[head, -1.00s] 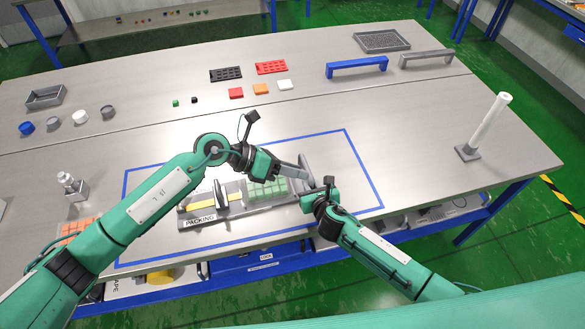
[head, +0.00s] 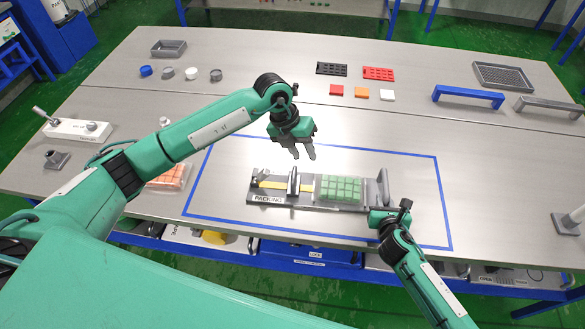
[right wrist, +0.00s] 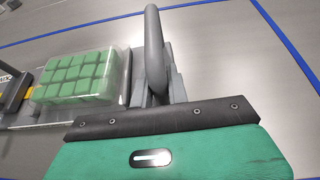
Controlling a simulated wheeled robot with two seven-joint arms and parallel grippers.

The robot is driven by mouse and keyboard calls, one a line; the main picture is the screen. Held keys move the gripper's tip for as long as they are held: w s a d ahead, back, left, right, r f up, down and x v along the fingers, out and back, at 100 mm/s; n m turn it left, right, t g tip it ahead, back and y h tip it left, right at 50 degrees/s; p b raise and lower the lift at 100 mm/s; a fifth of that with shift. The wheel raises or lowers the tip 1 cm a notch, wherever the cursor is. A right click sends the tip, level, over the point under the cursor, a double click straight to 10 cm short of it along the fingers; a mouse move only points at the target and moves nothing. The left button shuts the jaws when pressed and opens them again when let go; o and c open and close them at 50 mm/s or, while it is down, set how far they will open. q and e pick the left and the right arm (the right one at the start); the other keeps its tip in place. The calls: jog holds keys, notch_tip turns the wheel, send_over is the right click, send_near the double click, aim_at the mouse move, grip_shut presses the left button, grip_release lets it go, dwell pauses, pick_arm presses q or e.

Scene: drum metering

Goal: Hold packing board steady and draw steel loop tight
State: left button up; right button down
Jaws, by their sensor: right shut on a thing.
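The grey packing board (head: 308,208) lies inside the blue taped rectangle. It carries a clear pack of green blocks (head: 340,188), a yellow strip and a dark upright slider (head: 293,182). A grey steel loop (right wrist: 154,45) stands upright at the board's right end, also visible in the head view (head: 383,187). My left gripper (head: 302,150) is open and empty, fingers down, above the table just behind the slider and apart from the board.
Behind lie a black grid tray (head: 331,69), a red grid tray (head: 378,73), small coloured tiles and a blue handle (head: 468,96). A pack of orange blocks (head: 168,176) sits left of the tape, under my left arm. The table behind the board is clear.

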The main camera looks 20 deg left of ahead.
aim_at(293, 173)
pick_arm(q)
jog(key=w+a+n+y, duration=0.1)
jog(key=a+n+y, duration=0.15)
jog(key=a, duration=0.25)
jog(key=shift+n+h, duration=0.25)
jog(key=shift+n, duration=0.1)
jog(key=f, duration=0.3)
jog(key=d+f, duration=0.1)
jog(key=f, duration=0.7)
jog(key=shift+w+d, duration=0.4)
grip_shut()
